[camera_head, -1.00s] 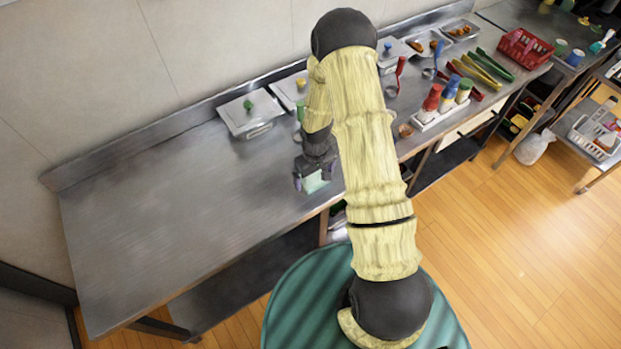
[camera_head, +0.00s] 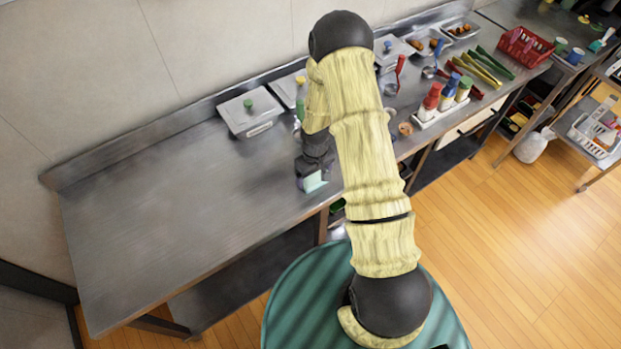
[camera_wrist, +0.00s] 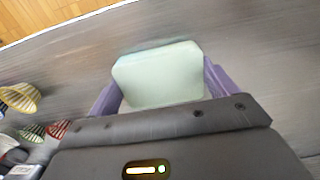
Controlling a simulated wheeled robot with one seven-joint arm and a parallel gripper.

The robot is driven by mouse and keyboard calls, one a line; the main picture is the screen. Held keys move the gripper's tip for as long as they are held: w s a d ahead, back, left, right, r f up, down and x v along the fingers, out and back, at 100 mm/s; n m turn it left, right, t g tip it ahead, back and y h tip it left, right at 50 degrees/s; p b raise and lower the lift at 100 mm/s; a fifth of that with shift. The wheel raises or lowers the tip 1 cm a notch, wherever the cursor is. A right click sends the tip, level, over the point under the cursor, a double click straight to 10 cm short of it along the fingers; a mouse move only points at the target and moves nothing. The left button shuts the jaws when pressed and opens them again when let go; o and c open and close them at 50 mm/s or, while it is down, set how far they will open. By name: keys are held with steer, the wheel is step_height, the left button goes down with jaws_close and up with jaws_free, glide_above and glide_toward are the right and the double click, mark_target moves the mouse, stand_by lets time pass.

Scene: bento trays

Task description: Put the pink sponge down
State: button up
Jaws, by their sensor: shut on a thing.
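No pink sponge shows. My gripper (camera_head: 309,181) is shut on a pale mint-green, sponge-like block (camera_head: 315,182). In the wrist view the same block (camera_wrist: 160,75) sits between the two purple fingers, with its broad face showing. The gripper is at the front part of the steel counter (camera_head: 160,215), near its front edge. I cannot tell whether the block touches the counter or is held just above it.
The counter to the left is clear. A lidded steel container (camera_head: 249,112) stands at the back. A bottle rack (camera_head: 441,113), tongs (camera_head: 482,72) and a red basket (camera_head: 525,47) are to the right. My arm hides part of the counter.

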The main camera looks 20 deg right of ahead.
mark_target(314, 175)
step_height(314, 175, up, 10)
steer(key=b, duration=0.2)
stand_by(0.5)
stand_by(0.4)
steer(key=shift+w+a, duration=0.1)
steer(key=shift+w, duration=0.05)
